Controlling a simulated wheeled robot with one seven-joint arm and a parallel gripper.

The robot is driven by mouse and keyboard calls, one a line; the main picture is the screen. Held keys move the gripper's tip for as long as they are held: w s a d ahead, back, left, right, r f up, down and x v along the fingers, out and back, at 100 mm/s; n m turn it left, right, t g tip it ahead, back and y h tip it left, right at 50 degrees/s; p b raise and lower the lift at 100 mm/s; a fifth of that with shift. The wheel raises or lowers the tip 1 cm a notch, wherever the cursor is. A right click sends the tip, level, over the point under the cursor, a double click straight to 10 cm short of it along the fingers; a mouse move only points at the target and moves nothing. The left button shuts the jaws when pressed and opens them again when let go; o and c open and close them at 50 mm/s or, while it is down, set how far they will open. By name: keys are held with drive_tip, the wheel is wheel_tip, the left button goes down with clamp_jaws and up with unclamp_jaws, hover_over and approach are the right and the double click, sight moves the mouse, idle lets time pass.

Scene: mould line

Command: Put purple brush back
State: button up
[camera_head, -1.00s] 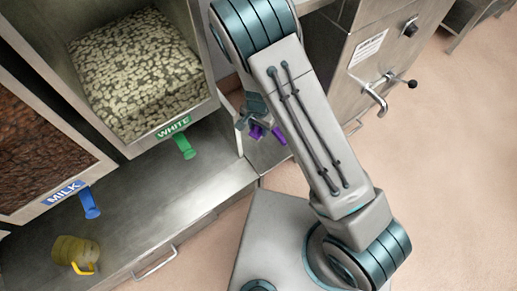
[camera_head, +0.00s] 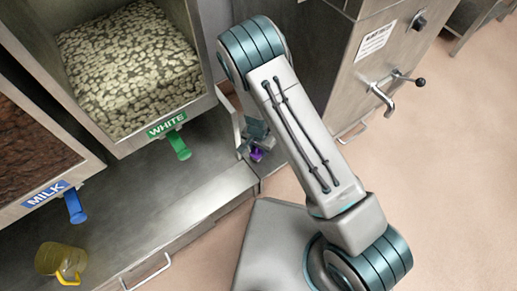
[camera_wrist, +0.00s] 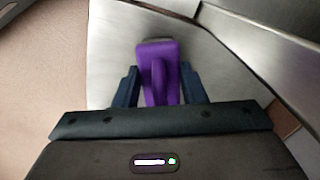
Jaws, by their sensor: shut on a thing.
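The purple brush (camera_wrist: 158,68) is between the two dark fingers of my gripper (camera_wrist: 158,88) in the wrist view, and the fingers are shut on it. In the head view only a small purple part of the brush (camera_head: 257,154) shows below my gripper (camera_head: 252,138), mostly hidden by my arm. The brush is over or close to the right end of the steel counter (camera_head: 180,208). I cannot tell whether it touches the metal.
Bins labelled WHITE (camera_head: 166,124) and MILK (camera_head: 45,195) stand at the left, with green (camera_head: 179,146) and blue (camera_head: 75,207) handles sticking out. A yellow jug (camera_head: 58,260) sits on the counter. A steel machine with a tap (camera_head: 382,96) stands at the right.

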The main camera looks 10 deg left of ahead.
drive_tip(key=o, duration=1.1)
drive_tip(key=shift+f, duration=0.1)
wheel_tip(320, 180, up, 12)
drive_tip(key=p, duration=0.5)
drive_tip(key=shift+r, duration=0.2)
drive_tip(key=shift+d, duration=0.1)
